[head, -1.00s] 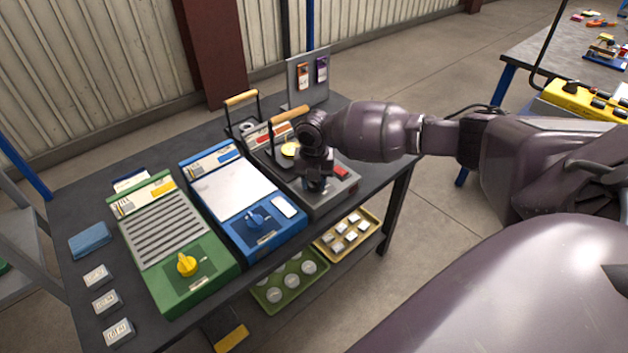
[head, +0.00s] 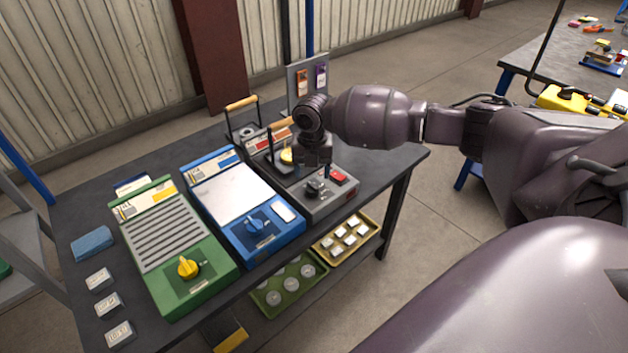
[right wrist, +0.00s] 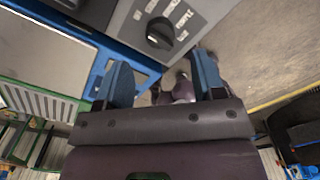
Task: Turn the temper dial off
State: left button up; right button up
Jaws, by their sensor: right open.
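A black dial (head: 315,187) sits on the grey unit (head: 334,201) at the right end of the bench. The right wrist view shows this dial (right wrist: 160,32) with a pale mark on its face and printed labels around it, too small to read surely. A blue dial (head: 256,224) is on the blue unit and a yellow dial (head: 187,266) on the green unit. I cannot read which is named temper. My right gripper (head: 318,166) is open and empty, above and apart from the black dial. Its fingers (right wrist: 163,72) show spread. My left gripper is out of view.
A red button (head: 338,177) is beside the black dial. Handles with wooden grips (head: 241,99) rise behind the gripper. The blue unit (head: 238,187) and green unit (head: 150,246) stand to the left. Trays (head: 290,284) are on the shelf below.

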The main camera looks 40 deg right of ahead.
aim_at(313, 185)
notch_tip(313, 185, up, 5)
jog(key=shift+f+p, duration=0.15)
jog(key=shift+p, duration=0.15)
dwell(0.4)
